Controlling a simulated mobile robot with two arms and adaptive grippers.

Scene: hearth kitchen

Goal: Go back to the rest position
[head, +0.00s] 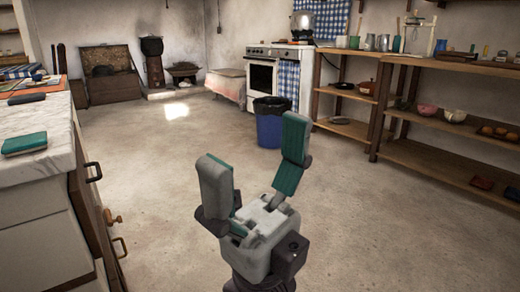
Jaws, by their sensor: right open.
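My right gripper (255,172) is in the lower middle of the head view, pointing up and away. Its two grey fingers with green pads stand wide apart and hold nothing. It is over the bare concrete floor (160,170) and touches nothing that I can see. My left gripper does not show in this view.
A marble-topped counter (60,110) with drawers stands at the left, a green item (24,144) on it. A blue bin (270,124) stands beyond my gripper, near the white stove (262,78). Wooden shelves (440,165) line the right wall. The middle floor is clear.

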